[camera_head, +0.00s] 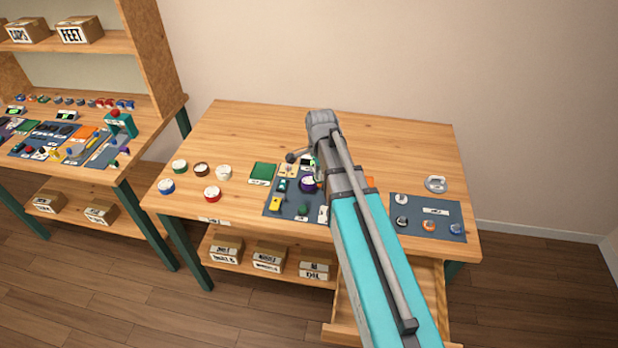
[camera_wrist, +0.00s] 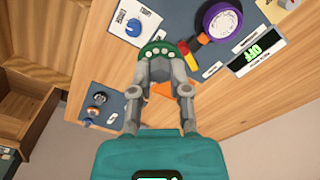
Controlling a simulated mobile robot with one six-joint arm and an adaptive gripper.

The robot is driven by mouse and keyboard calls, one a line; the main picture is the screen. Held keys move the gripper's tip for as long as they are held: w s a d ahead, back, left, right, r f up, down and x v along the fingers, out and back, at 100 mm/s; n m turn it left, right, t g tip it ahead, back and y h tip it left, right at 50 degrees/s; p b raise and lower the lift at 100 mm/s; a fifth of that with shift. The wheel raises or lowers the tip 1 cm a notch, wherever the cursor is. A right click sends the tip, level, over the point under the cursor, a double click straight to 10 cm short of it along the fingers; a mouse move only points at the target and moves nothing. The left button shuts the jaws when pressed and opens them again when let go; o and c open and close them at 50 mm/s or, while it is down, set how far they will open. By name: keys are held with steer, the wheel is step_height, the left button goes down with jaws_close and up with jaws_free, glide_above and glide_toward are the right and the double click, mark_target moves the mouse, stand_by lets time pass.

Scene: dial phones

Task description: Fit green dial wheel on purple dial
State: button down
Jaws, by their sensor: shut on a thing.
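The green dial wheel (camera_wrist: 156,50), a round disc with pale spots, is between my gripper's fingertips (camera_wrist: 158,62) in the wrist view. My gripper is shut on it. The purple dial (camera_wrist: 221,19), a purple ring with a pale centre, is at the upper right of the wrist view, to the right of the wheel and apart from it. The purple dial also shows in the head view (camera_head: 307,184), on the dark panel beside my arm. My arm hides most of the gripper and the held wheel in the head view.
A white box with a blue knob (camera_wrist: 134,26) and an OFF display (camera_wrist: 257,54) flank the wheel and dial. Red and yellow pieces (camera_wrist: 188,54) lie close to the wheel. Several coloured round dials, one green-rimmed (camera_head: 180,166), stand left. Another dark mat (camera_head: 428,230) is right. The table's back is clear.

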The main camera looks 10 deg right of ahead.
mark_target(309, 180)
steer(key=w+f+b, duration=0.2)
steer(key=w, duration=0.1)
steer(key=w+f+b, duration=0.2)
steer(key=w, duration=0.1)
steer(key=w+f+b, duration=0.2)
steer(key=w+f, duration=0.1)
steer(key=shift+w+a, duration=0.25)
steer(key=shift+a, duration=0.15)
steer(key=shift+w+f+b, duration=0.3)
steer(key=shift+f+b, duration=0.05)
steer(key=shift+b, duration=0.2)
steer(key=shift+w+f+b, duration=0.5)
steer(key=shift+f+b, duration=0.15)
steer(key=shift+b, duration=0.05)
steer(key=shift+s+f+b, duration=0.1)
steer(key=shift+f+b, duration=1.25)
steer(key=shift+f, duration=0.25)
steer(key=c, duration=0.6)
jaws_free()
